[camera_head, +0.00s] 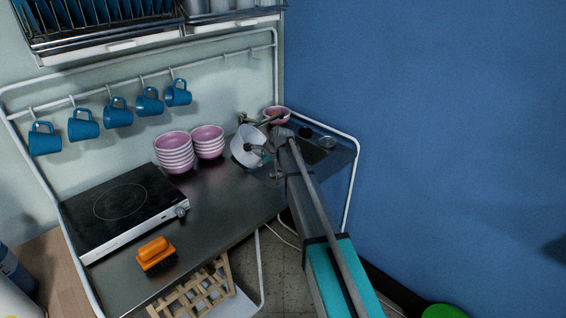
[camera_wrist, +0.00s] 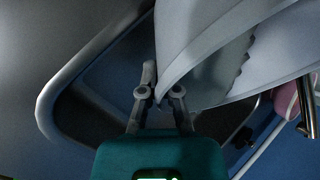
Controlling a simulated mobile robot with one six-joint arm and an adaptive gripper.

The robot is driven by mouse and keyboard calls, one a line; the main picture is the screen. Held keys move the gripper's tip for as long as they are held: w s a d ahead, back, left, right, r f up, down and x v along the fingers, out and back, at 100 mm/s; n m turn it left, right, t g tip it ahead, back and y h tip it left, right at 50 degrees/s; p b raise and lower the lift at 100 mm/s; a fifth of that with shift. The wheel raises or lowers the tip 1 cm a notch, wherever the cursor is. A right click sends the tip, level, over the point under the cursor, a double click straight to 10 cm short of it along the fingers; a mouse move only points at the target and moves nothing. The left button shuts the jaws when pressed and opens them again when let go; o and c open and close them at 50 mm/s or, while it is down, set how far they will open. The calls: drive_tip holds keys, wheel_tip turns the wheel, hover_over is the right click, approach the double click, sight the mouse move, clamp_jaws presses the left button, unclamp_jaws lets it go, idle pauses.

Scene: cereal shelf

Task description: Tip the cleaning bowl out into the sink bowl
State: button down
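The white cleaning bowl (camera_head: 243,145) is held tilted on its side at the left edge of the sink in the head view. It fills the upper right of the wrist view (camera_wrist: 215,45), its wall between my fingers. My gripper (camera_wrist: 160,92) is shut on the bowl's rim; one fingertip shows outside, the other is hidden by the bowl. The sink basin (camera_wrist: 85,105) lies below the gripper in the wrist view. In the head view the sink (camera_head: 312,152) is partly covered by my arm. The bowl's contents cannot be made out.
A pink bowl (camera_head: 277,114) stands at the back by the sink, beside the tap (camera_wrist: 308,105). Two stacks of pink bowls (camera_head: 174,152) stand left of the white bowl. A hob (camera_head: 120,205) and an orange brush (camera_head: 156,254) are further left. A white rail (camera_head: 350,190) borders the right side.

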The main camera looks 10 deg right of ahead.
drive_tip(key=shift+d+y, duration=0.1)
drive_tip(key=shift+y, duration=0.2)
idle(0.5)
drive_tip(key=shift+d+r+y+p, duration=0.2)
drive_tip(key=shift+r+y+p, duration=0.65)
drive_tip(key=shift+r, duration=0.95)
idle(0.8)
drive_tip(key=shift+d+f+m+t+y+b, duration=0.2)
drive_tip(key=shift+f+y+b, duration=0.3)
drive_tip(key=shift+b, duration=0.55)
drive_tip(key=shift+d+f+m+t+y+b, duration=0.1)
drive_tip(key=shift+f+m+t+y+b, duration=0.1)
drive_tip(key=shift+f+b, duration=0.65)
idle(0.4)
drive_tip(key=shift+s+d+r+y+b, duration=0.1)
drive_tip(key=shift+d+r+y+b, duration=0.1)
drive_tip(key=shift+r+y+b, duration=0.45)
idle(1.1)
drive_tip(key=shift+d+f+t+y+b, duration=0.1)
drive_tip(key=shift+d+t+y+b, duration=0.2)
drive_tip(key=shift+y+b, duration=0.2)
